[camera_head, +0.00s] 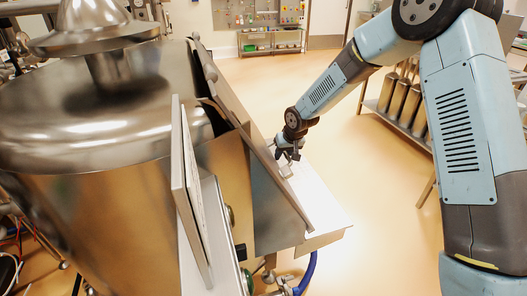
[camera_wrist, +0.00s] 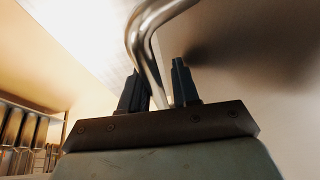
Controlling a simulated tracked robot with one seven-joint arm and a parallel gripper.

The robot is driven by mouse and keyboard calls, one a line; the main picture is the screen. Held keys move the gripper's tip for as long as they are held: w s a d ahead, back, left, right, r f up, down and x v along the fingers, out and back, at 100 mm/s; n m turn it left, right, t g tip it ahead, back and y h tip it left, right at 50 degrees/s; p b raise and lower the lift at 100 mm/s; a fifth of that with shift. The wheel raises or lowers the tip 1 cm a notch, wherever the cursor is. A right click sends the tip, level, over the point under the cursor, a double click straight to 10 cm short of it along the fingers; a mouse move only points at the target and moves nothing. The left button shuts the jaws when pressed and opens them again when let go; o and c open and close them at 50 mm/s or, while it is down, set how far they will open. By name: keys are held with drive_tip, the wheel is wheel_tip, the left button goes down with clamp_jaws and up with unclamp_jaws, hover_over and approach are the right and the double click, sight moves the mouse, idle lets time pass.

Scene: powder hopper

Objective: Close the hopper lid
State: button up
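The hopper (camera_head: 252,190) stands in the middle of the head view with its metal lid (camera_head: 250,130), a flat panel that leans steeply and slants down to the right. A small bent-rod handle (camera_head: 286,170) sits on the lid's outer face. My gripper (camera_head: 289,153) is at this handle, on the right side of the lid. In the wrist view the shiny curved handle (camera_wrist: 146,45) runs down between the two dark fingers of my gripper (camera_wrist: 160,88). Exact contact is partly hidden.
A large round metal vessel (camera_head: 80,130) fills the left, with an upright panel (camera_head: 190,190) beside the hopper. A rack with metal cylinders (camera_head: 403,100) stands at the right. The floor (camera_head: 380,210) right of the hopper is clear. A blue hose (camera_head: 308,272) hangs below.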

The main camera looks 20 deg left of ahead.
drive_tip(key=shift+s+a, duration=0.7)
drive_tip(key=shift+a, duration=0.2)
drive_tip(key=shift+w+d+r, duration=0.15)
drive_tip(key=shift+w+d, duration=0.15)
drive_tip(key=shift+d, duration=0.2)
drive_tip(key=shift+w+d+r, duration=0.15)
drive_tip(key=shift+w+d, duration=0.15)
drive_tip(key=shift+d, duration=0.15)
drive_tip(key=v, duration=1.3)
drive_tip(key=shift+d, duration=0.15)
